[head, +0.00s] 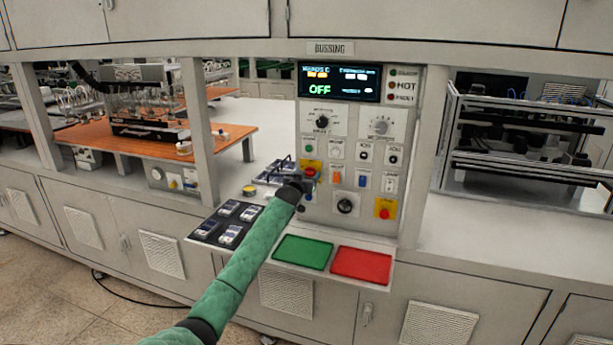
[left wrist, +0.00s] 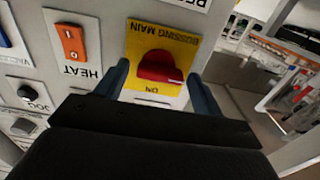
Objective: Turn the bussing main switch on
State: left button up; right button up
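The bussing main switch (head: 311,168) is a red knob on a yellow plate, on the left side of the control panel. In the left wrist view, the red knob (left wrist: 160,67) shows upside down with "BUSSING MAIN" and "ON" lettering. My left gripper (head: 303,184) is right in front of the panel at the switch. In the left wrist view its two blue-grey fingers (left wrist: 160,75) stand on either side of the knob with a gap at each side, so it is open. Whether the fingers reach around the knob is hard to tell. My right gripper is not in view.
The panel display (head: 339,82) reads OFF in green. An orange HEAT rocker (left wrist: 71,43) sits beside the switch plate. A second red-on-yellow control (head: 385,208) is at lower right. Green (head: 303,252) and red (head: 361,265) mats lie on the ledge below, beside a dark tray (head: 207,229).

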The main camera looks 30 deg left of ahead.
pick_arm(q)
jog(key=c, duration=0.8)
